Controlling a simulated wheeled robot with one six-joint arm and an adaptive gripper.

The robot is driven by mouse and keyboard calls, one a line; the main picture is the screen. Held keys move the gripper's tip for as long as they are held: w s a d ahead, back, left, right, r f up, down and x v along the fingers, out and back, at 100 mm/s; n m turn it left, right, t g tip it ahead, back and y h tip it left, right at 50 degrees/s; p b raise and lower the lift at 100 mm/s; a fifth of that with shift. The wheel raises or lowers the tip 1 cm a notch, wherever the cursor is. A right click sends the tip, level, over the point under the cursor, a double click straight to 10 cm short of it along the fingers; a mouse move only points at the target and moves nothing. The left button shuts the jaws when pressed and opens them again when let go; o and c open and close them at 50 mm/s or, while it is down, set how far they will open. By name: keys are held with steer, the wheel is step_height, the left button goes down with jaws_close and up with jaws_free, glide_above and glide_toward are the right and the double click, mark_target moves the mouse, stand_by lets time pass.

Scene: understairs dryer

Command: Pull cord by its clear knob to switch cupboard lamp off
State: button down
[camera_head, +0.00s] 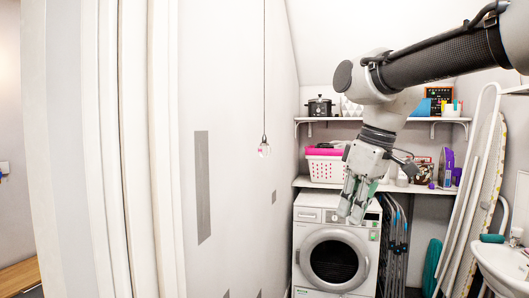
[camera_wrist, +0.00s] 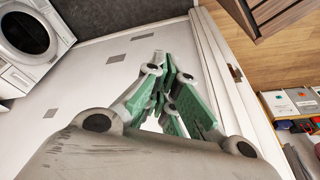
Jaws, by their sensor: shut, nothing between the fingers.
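The thin cord (camera_head: 264,70) hangs straight down from above the picture in the head view, in front of the white panelled wall. Its clear knob (camera_head: 264,149) hangs at the cord's lower end, apart from my gripper. My gripper (camera_head: 350,214) points downward to the right of the knob and lower in the picture, in front of the dryer. In the wrist view its green-padded fingers (camera_wrist: 172,78) are shut with nothing between them. I cannot pick out the cord or the knob in the wrist view. The cupboard lamp is not visible.
A white front-loading machine (camera_head: 333,256) stands at the back. Above it, shelves (camera_head: 387,187) hold a pink-and-white basket (camera_head: 325,166) and other items. Folded racks (camera_head: 395,245) and an ironing board (camera_head: 484,195) stand right, near a basin (camera_head: 500,265). Space around the knob looks clear.

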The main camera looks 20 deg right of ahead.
steer(key=shift+s+d+f+m, duration=0.2)
steer(key=shift+s+f+m, duration=0.2)
steer(key=shift+s+f, duration=0.3)
steer(key=shift+r, duration=0.1)
steer(key=s+d+f+m+t+h, duration=0.1)
steer(key=s+d+f+m, duration=0.3)
steer(key=f, duration=0.4)
steer(key=shift+s+f+m+h, duration=0.25)
steer(key=shift+s+m+h, duration=0.05)
steer(key=shift+m+h, duration=0.1)
